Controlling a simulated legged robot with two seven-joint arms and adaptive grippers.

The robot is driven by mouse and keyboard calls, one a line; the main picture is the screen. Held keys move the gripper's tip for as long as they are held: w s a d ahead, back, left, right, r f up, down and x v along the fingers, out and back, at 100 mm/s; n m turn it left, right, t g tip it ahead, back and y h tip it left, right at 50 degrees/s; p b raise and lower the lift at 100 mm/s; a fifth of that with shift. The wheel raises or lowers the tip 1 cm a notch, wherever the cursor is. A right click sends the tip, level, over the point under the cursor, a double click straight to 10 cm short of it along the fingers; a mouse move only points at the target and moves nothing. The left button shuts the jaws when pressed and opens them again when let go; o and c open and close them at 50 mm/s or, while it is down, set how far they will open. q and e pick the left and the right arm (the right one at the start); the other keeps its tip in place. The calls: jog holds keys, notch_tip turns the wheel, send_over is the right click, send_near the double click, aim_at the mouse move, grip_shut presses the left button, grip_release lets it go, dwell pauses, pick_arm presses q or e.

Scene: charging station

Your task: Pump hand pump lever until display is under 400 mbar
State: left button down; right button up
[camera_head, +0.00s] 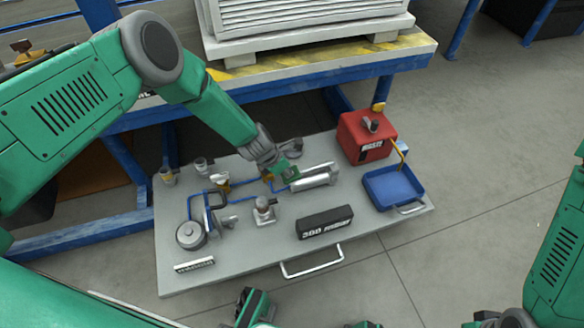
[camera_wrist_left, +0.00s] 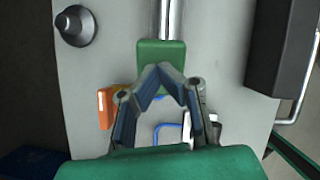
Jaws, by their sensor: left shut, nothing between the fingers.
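The hand pump (camera_head: 315,178) is a silver cylinder on the grey board, with a green lever handle (camera_head: 287,172) at its left end. My left gripper (camera_head: 277,165) is at this handle, shut and empty. In the left wrist view its fingertips (camera_wrist_left: 158,72) meet in front of the green handle (camera_wrist_left: 160,52); whether they touch it I cannot tell. The pump's metal rod (camera_wrist_left: 167,18) runs up beyond the handle. The black display (camera_head: 324,222) lies at the board's front with white characters, too small to read surely. My right gripper does not show clearly; only my right arm is at the right edge.
The grey board (camera_head: 240,265) has a front handle (camera_head: 312,262). It carries blue tubing, valves, a round metal part (camera_head: 190,235), a red box (camera_head: 366,137) and a blue tray (camera_head: 393,187). A blue-framed table (camera_head: 300,75) stands behind. Open floor lies to the right.

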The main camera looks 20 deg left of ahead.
pick_arm(q)
jog(key=shift+s+a+r+p, duration=0.4)
jog(key=shift+s+a+p, duration=0.1)
jog(key=shift+s+p, duration=0.15)
jog(key=shift+s+a+r+p, duration=0.35)
jog(key=shift+s+a+p, duration=0.15)
jog(key=shift+p, duration=0.1)
jog(key=shift+f, duration=0.15)
jog(key=v, duration=1.2)
jog(key=shift+f, duration=0.1)
